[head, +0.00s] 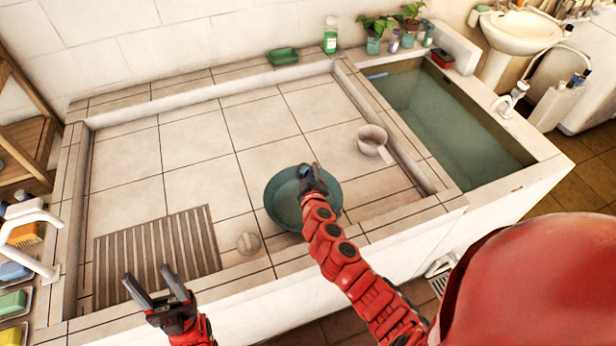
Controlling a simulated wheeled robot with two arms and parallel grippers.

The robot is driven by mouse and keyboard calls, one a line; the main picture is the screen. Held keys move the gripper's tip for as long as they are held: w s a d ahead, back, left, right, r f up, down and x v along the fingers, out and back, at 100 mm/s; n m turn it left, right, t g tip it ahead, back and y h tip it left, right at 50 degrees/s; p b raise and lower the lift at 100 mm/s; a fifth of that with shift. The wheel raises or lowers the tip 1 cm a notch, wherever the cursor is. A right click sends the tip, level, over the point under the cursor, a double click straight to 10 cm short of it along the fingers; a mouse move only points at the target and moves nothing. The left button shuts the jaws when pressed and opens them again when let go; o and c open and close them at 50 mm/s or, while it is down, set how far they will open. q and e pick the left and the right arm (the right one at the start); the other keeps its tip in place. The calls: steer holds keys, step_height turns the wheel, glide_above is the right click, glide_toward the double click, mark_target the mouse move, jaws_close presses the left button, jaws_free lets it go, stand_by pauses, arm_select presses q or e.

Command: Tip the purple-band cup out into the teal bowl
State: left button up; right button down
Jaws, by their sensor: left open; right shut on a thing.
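The teal bowl (279,212) sits on the tiled basin floor near the front edge. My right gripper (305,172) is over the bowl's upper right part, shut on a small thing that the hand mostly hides. This seems to be the purple-band cup, but I cannot make out its band, its tilt or its contents. No other purple-banded cup shows. The visible inside of the bowl looks plain teal. My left gripper (150,280) is open and empty, near the front left edge by the slatted rack.
A white dipper (371,141) stands right of the bowl. A round drain cover (248,243) and a slatted rack (165,250) lie to its left. A water-filled trough (450,120) is at right. A green soap dish (283,56) sits on the back ledge. The basin's middle is clear.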

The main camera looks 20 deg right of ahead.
steer(key=shift+d+f+n+t+h+b, duration=0.1)
steer(key=shift+f+n+t+h+b, duration=0.3)
steer(key=shift+n+b, duration=0.55)
steer(key=shift+d+f+n+h+b, duration=0.3)
steer(key=shift+n+h+b, duration=0.3)
steer(key=shift+n, duration=0.25)
steer(key=shift+d+f+n+t+h+b, duration=0.1)
steer(key=shift+n+t+h+b, duration=0.3)
steer(key=shift+n+b, duration=1.1)
steer(key=shift+d+f+n+t+h+b, duration=0.1)
steer(key=shift+n+t+b, duration=0.65)
steer(key=shift+b, duration=1.2)
steer(key=shift+a+r+n+t+b, duration=0.1)
steer(key=shift+r+n+t+b, duration=0.2)
steer(key=shift+n+b, duration=0.8)
steer(key=shift+r+n+t+b, duration=0.3)
steer(key=shift+n+t, duration=0.05)
steer(key=shift+n, duration=0.6)
steer(key=shift+r, duration=0.1)
